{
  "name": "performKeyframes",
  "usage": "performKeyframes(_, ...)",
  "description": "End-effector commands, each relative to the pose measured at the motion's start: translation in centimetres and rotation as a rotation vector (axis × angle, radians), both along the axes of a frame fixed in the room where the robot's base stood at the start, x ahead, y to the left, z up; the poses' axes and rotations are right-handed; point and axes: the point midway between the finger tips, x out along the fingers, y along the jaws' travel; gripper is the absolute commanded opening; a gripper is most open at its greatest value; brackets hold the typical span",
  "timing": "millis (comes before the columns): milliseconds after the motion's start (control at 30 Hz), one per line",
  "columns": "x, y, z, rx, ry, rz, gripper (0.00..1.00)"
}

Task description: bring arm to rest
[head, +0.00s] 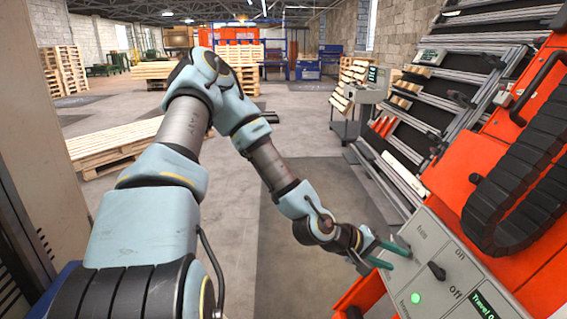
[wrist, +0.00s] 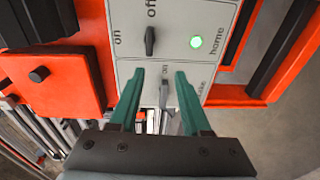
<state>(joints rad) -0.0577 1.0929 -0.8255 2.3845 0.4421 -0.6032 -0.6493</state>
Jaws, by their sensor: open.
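My arm stretches out in front of me in the head view and bends down to the right. My gripper (head: 399,259) is at its end, close to the grey control panel (head: 455,250) on the orange machine. In the wrist view my gripper (wrist: 160,74) is open, with its two green fingers apart and pointing at the panel (wrist: 178,14). A small grey lever (wrist: 164,94) shows between the fingers. I cannot tell whether they touch it. A black knob (wrist: 150,40) and a lit green lamp (wrist: 196,42) lie just beyond the fingertips.
The orange machine (head: 535,150) with a black cable chain (head: 520,170) stands close on the right. A slanted rack with rails (head: 460,85) is behind it. A wooden pallet stack (head: 110,148) lies to the left. The grey floor (head: 300,115) in the middle is clear.

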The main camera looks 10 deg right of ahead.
Motion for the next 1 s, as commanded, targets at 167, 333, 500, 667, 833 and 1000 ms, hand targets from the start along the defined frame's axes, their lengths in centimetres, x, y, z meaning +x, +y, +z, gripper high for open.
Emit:
performKeyframes(167, 2.1, 6.4, -1.8, 0.259, -0.118, -0.067, 0.47)
performKeyframes(333, 4.9, 15.1, -1.3, 0.552, -0.203, -0.111, 0.47)
performKeyframes(500, 6.7, 23.6, 2.0, 0.788, -0.23, -0.108, 0.47)
performKeyframes(667, 6.5, 30.5, 6.8, 0.938, -0.206, -0.07, 0.47)
performKeyframes(833, 4.8, 35.2, 11.1, 1.004, -0.158, -0.026, 0.47)
performKeyframes(1000, 3.3, 37.0, 13.4, 1.01, -0.126, -0.003, 0.47)
